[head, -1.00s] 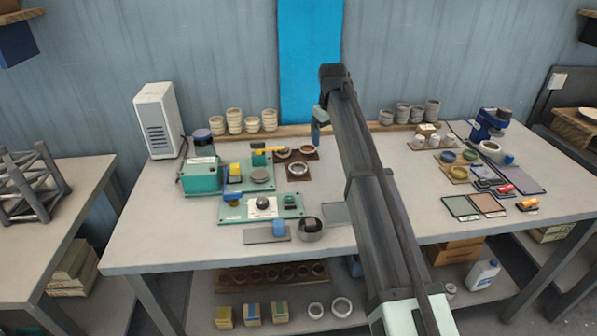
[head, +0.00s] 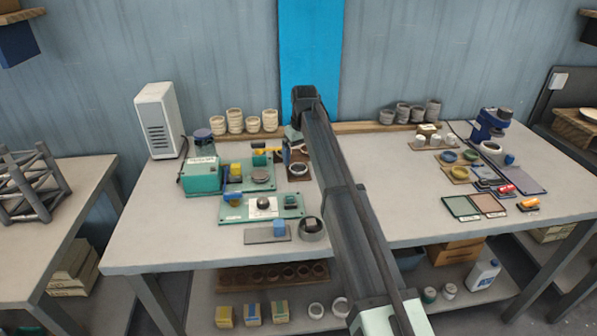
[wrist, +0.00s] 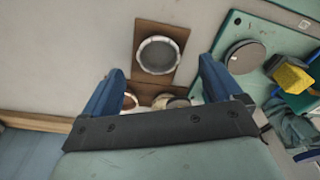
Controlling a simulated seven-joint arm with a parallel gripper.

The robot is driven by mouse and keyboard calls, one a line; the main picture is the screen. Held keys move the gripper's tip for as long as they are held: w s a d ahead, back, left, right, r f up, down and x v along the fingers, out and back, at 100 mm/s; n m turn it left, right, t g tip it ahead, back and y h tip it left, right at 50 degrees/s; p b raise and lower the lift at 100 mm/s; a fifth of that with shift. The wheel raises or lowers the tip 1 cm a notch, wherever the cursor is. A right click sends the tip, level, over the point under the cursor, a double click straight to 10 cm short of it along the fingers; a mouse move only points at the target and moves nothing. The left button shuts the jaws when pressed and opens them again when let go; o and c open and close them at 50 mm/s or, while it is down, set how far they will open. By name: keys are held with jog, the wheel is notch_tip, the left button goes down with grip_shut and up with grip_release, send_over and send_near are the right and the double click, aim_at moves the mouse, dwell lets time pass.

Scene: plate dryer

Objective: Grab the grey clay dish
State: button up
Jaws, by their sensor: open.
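A round dish with a pale rim and grey inside (wrist: 159,54) lies on a brown board in the wrist view; it also shows in the head view (head: 298,169). Two smaller dishes, one reddish-brown (wrist: 130,101) and one pale greyish (wrist: 172,101), sit on a second brown board, partly hidden by my gripper's body. I cannot tell for certain which is the grey clay dish. My gripper (wrist: 161,66) is open and empty. Its blue fingers point down above the brown boards, one either side of the pale-rimmed dish in the picture. The gripper also shows in the head view (head: 289,151).
Left of the boards in the head view is a green machine base (head: 232,177) with a grey disc (wrist: 243,57) and a yellow block (wrist: 292,75). Stacked cups (head: 235,121) stand behind on a ledge.

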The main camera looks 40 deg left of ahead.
aim_at(298, 171)
jog(key=shift+w+a+f, duration=0.1)
jog(key=shift+a+f, duration=0.05)
jog(key=shift+f, duration=0.75)
jog(key=shift+w+a+f, duration=0.15)
jog(key=shift+a+f, duration=0.05)
jog(key=shift+f, duration=0.7)
jog(key=shift+w+a+f, duration=0.1)
jog(key=shift+a+f, duration=0.05)
jog(key=shift+f, duration=0.75)
jog(key=c, duration=1.1)
jog(key=shift+r, duration=0.1)
jog(key=shift+c, duration=0.2)
